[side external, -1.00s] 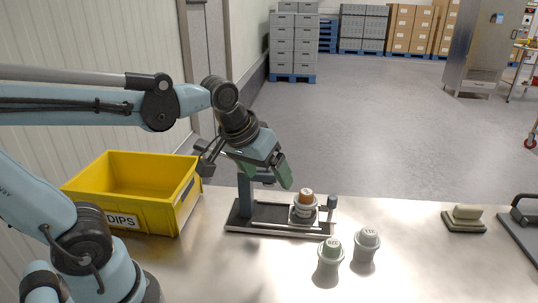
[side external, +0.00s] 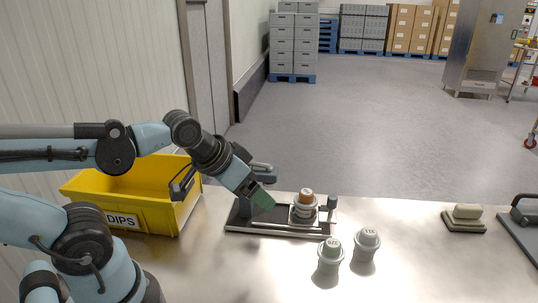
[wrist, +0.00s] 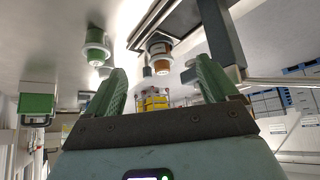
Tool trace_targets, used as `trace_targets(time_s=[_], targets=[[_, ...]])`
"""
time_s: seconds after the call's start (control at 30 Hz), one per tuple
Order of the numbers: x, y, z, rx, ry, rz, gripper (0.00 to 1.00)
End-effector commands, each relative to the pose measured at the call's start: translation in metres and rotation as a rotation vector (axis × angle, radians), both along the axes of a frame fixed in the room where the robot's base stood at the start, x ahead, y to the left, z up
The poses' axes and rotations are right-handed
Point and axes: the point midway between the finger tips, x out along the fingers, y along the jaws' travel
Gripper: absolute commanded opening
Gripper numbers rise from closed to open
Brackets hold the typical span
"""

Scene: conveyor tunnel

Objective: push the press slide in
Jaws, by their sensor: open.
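The press (side external: 262,232) lies on the metal table as a dark base with a rail. Near its right end stands a grey cup with a brown top (side external: 304,213), and a short blue-grey knob post (side external: 332,203) is just right of it. My gripper (side external: 264,199) is open, tilted down over the left half of the press, left of the cup and apart from it. It partly hides the press's upright post. In the wrist view my green fingers (wrist: 162,68) are spread with nothing held, and the brown-topped cup (wrist: 159,44) shows beyond them.
A yellow bin (side external: 150,213) is at the left. A sponge-like block (side external: 467,212) sits at the right. The table between is clear.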

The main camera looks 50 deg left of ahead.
Motion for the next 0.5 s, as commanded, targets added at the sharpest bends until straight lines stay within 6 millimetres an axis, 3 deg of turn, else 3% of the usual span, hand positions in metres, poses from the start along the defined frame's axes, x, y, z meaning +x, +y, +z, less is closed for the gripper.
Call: trace_targets(time_s=[0.33, 0.37, 0.5], targets=[[0.0001, 0.0000, 0.0001, -0.001, 0.000, 0.001, 0.87], [0.0001, 0.0000, 0.0001, 0.000, 0.000, 0.000, 0.85], [0.0033, -0.0006, 0.0038, 0.008, 0.011, -0.013, 0.64]])
